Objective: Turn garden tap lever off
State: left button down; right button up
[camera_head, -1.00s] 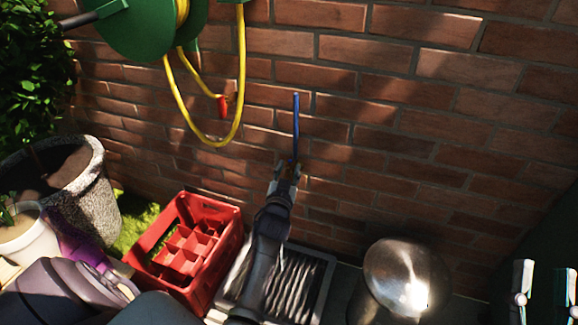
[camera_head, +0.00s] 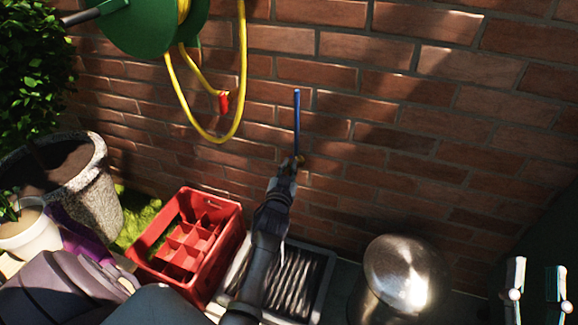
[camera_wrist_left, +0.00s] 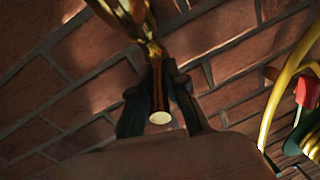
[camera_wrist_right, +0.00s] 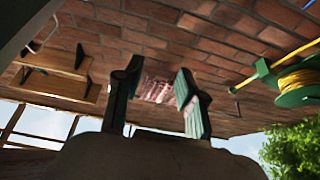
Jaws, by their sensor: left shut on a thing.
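The brass garden tap (camera_head: 301,160) is on the brick wall, partly hidden by my left gripper. Its long blue lever (camera_head: 297,122) stands nearly upright above it. My left gripper (camera_head: 290,165) is at the tap, below the lever. In the left wrist view, the tap's brass body (camera_wrist_left: 132,18) shows at the top and a part with a pale round end (camera_wrist_left: 160,117) lies between the fingers, which are shut on it. The blue lever is not visible there. My right gripper (camera_head: 537,265) is open and empty at the lower right, away from the tap.
A green reel (camera_head: 140,22) with a yellow hose (camera_head: 243,70) hangs upper left of the tap. Below stand a red crate (camera_head: 225,235), a ridged drain tray (camera_head: 322,285) and a metal can (camera_head: 400,265). A potted bush (camera_head: 95,195) is at left. The wall right of the tap is clear.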

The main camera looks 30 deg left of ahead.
pick_arm(q)
jog(key=shift+a+r+m+t+h+p, duration=0.2)
jog(key=shift+m+t+h+p, duration=0.3)
jog(key=shift+p, duration=0.55)
jog(key=shift+s+a+m+h+p, duration=0.1)
jog(key=shift+m+h+p, duration=0.4)
jog(key=shift+h+p, duration=0.45)
jog(key=shift+f, duration=0.1)
pick_arm(e)
jog(key=s+d+f+g+h, duration=0.1)
jog(key=f+g+h, duration=0.1)
jog(key=f+g, duration=0.3)
jog(key=s+d+f+g+h, duration=0.1)
jog(key=d+f+g, duration=0.1)
jog(key=f+g, duration=0.4)
notch_tip(320, 180, down, 6)
jog(key=shift+s+r+m+h, duration=0.15)
jog(key=shift+s+m+h, duration=0.15)
jog(key=shift+h, duration=0.1)
jog(key=shift+d, duration=0.1)
pick_arm(q)
jog(key=c, duration=1.2)
grip_release()
jog(key=shift+f, duration=0.1)
jog(key=v, duration=1.2)
